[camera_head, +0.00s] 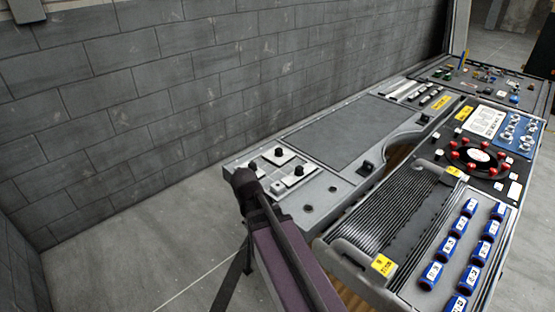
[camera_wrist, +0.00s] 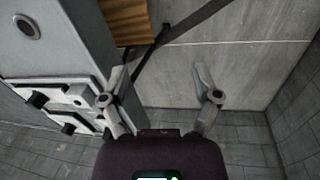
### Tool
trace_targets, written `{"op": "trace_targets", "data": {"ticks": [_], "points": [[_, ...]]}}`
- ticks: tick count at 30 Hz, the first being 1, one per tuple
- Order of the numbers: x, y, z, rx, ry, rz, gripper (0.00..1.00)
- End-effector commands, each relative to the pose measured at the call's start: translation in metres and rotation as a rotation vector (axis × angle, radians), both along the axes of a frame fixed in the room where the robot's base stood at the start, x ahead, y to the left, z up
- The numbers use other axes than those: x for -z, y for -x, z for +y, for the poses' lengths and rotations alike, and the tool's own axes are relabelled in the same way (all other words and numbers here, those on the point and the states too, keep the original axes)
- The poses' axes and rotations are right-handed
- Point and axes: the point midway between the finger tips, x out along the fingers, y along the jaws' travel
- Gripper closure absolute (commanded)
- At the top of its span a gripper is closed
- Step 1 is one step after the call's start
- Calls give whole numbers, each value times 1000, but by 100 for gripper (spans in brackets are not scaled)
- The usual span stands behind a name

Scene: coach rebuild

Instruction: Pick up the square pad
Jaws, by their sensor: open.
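Several small pale square pads with dark knobs on top sit at the near-left end of the grey bench. In the head view, one pad (camera_head: 279,153) lies at the back and another pad (camera_head: 300,171) lies to its right; my arm passes close by. I cannot tell which one the task means. In the wrist view, pale pads with dark knobs (camera_wrist: 72,92) show at the left. My gripper (camera_wrist: 160,92) is open and empty, with its fingers wide apart and bare floor behind them. The fingers are not clear in the head view.
The bench (camera_head: 240,163) runs along a grey block wall (camera_head: 200,80). A ribbed dark panel (camera_head: 385,215) with thick grey handles and several blue cylinders (camera_head: 449,248) stand to the right. A round dark plate with red knobs (camera_head: 476,156) lies farther back. The floor (camera_head: 130,265) at left is clear.

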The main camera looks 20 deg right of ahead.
Motion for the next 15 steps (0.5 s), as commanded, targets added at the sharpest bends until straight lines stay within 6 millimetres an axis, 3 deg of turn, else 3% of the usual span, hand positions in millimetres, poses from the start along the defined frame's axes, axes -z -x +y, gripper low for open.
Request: {"op": "trace_targets", "data": {"ticks": [1,6,15], "points": [[7,-21,-7,-60,43,-3,20],[14,-76,-36,-314,231,12,20],[12,-176,-84,-784,594,158,20]]}}
